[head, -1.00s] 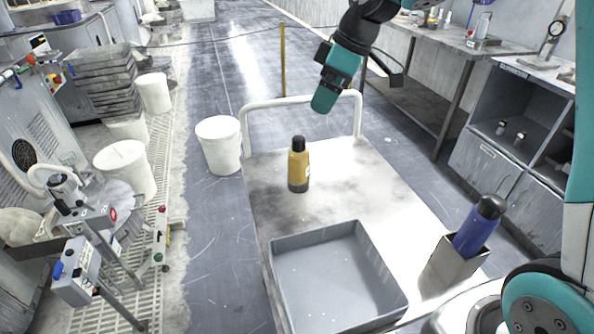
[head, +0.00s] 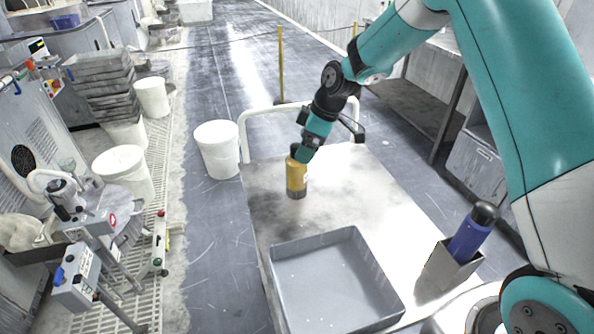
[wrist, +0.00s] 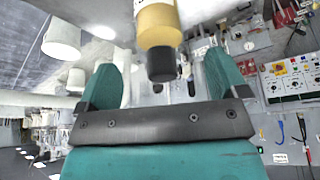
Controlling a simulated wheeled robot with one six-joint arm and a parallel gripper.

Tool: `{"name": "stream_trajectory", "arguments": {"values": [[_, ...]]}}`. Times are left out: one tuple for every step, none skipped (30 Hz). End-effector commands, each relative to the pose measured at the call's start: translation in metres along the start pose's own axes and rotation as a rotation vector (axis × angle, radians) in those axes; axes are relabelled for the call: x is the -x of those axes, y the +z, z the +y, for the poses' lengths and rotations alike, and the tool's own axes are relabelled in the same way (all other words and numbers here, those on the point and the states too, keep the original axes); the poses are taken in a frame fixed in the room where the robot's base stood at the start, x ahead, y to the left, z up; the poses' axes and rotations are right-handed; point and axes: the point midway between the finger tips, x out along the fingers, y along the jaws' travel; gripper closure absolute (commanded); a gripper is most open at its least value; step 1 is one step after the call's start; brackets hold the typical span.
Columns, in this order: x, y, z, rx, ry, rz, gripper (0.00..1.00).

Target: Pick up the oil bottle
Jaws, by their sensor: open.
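The oil bottle is yellow-amber with a black cap and stands upright on the metal cart top (head: 350,200). In the head view the bottle (head: 297,180) shows its body, with its top partly hidden by my gripper (head: 306,153). In the wrist view the bottle (wrist: 158,24) appears upside down, its black cap pointing toward the palm. My gripper (wrist: 160,85) is open there, with one teal finger on each side of the cap. I see gaps between the fingers and the cap.
A grey open tray (head: 335,280) lies on the cart in front of the bottle. A blue bottle (head: 470,232) with a dark cap leans in a metal holder (head: 447,268) at right. A white rail (head: 243,140) borders the cart's far end. White buckets (head: 218,150) stand on the left.

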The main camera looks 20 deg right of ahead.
Motion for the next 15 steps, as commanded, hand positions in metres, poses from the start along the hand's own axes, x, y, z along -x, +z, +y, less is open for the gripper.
{"name": "stream_trajectory", "arguments": {"values": [[-0.004, 0.0, -0.001, 0.0, -0.004, -0.002, 0.08], [-0.009, 0.001, -0.001, -0.001, -0.006, -0.003, 0.08], [-0.014, 0.002, -0.001, -0.001, -0.005, -0.003, 0.08], [-0.019, 0.002, -0.001, -0.001, -0.006, -0.004, 0.08], [-0.024, 0.003, -0.001, -0.002, -0.006, -0.004, 0.08], [-0.03, 0.004, -0.001, -0.002, -0.005, -0.003, 0.08], [-0.035, 0.004, 0.0, -0.001, -0.005, -0.003, 0.08], [-0.039, 0.004, 0.0, -0.001, -0.004, -0.002, 0.08], [-0.043, 0.003, 0.0, -0.001, -0.002, -0.001, 0.08], [-0.045, 0.003, 0.0, -0.001, -0.002, -0.002, 0.08], [-0.047, 0.004, 0.0, -0.001, -0.002, -0.002, 0.08], [-0.049, 0.004, 0.0, -0.001, -0.002, -0.002, 0.08], [-0.049, 0.004, 0.0, -0.001, -0.002, -0.001, 0.08], [-0.05, 0.004, 0.0, -0.001, -0.001, -0.001, 0.08], [-0.05, 0.004, 0.0, -0.001, -0.001, -0.001, 0.08]]}}
